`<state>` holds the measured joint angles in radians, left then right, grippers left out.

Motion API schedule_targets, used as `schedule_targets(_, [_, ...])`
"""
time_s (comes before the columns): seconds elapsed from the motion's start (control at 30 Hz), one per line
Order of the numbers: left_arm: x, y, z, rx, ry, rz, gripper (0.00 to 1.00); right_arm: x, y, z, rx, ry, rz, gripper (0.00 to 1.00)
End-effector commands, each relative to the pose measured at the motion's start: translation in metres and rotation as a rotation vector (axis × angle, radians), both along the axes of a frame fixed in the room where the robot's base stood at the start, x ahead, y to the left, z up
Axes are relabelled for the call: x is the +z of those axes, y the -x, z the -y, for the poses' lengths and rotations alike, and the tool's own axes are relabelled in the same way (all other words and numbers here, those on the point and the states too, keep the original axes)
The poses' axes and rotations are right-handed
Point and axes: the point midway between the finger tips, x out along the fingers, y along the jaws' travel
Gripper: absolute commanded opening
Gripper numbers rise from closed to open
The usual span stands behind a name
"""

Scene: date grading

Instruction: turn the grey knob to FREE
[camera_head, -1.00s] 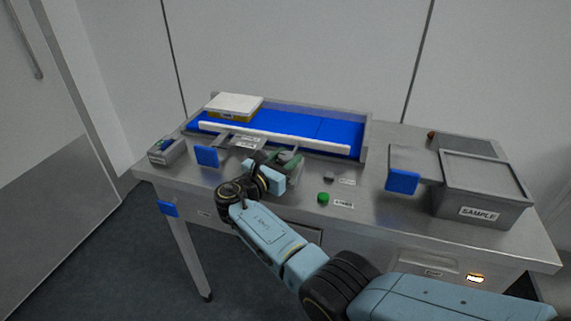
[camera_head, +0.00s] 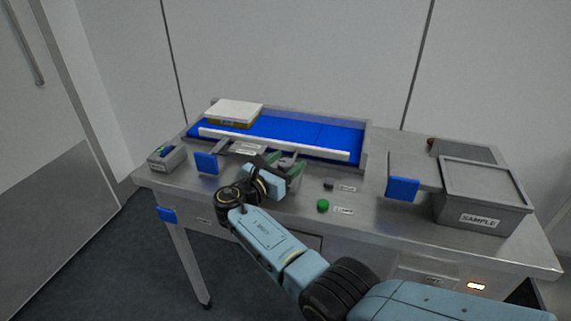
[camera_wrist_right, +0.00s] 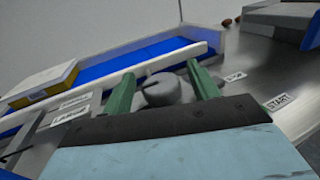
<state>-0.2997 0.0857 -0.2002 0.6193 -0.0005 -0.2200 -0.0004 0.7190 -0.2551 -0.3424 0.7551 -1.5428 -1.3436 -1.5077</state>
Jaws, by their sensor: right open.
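The grey knob (camera_wrist_right: 163,92) is a round grey cap with a dark mark line on its top, seen in the right wrist view. My right gripper (camera_wrist_right: 160,72) is open, with one green finger on each side of the knob; I cannot tell whether either finger touches it. In the head view my right gripper (camera_head: 285,164) is over the bench just in front of the blue belt, and it largely hides the knob. I cannot read a FREE label. My left gripper is not in view.
The blue belt (camera_head: 310,130) with its white rail lies behind the gripper. A green button (camera_head: 323,205) by a START label and a small dark button (camera_head: 328,184) are to the right. The SAMPLE bin (camera_head: 482,218) stands far right. A grey box (camera_head: 167,158) is at left.

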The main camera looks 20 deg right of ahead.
Motion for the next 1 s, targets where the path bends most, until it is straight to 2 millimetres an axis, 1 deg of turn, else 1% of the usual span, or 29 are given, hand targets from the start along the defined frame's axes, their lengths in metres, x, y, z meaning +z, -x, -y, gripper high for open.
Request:
schedule_targets(0.1, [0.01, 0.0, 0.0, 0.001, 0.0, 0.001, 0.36, 0.022, 0.0, 0.0, 0.0, -0.001, 0.003, 0.6])
schedule_targets(0.3, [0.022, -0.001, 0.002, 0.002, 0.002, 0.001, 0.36, 0.062, 0.0, 0.0, -0.001, -0.001, 0.004, 0.6])
schedule_targets(0.4, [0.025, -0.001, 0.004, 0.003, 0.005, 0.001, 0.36, 0.077, 0.0, 0.0, -0.001, -0.002, 0.004, 0.6])
schedule_targets(0.5, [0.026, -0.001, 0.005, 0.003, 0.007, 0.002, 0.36, 0.088, 0.0, 0.0, -0.001, 0.0, 0.002, 0.6])
schedule_targets(0.63, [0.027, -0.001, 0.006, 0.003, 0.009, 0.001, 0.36, 0.094, 0.0, 0.0, -0.001, 0.001, 0.001, 0.6])
schedule_targets(1.0, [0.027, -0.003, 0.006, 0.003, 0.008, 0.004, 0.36, 0.094, 0.0, 0.0, -0.001, 0.001, 0.0, 0.6])
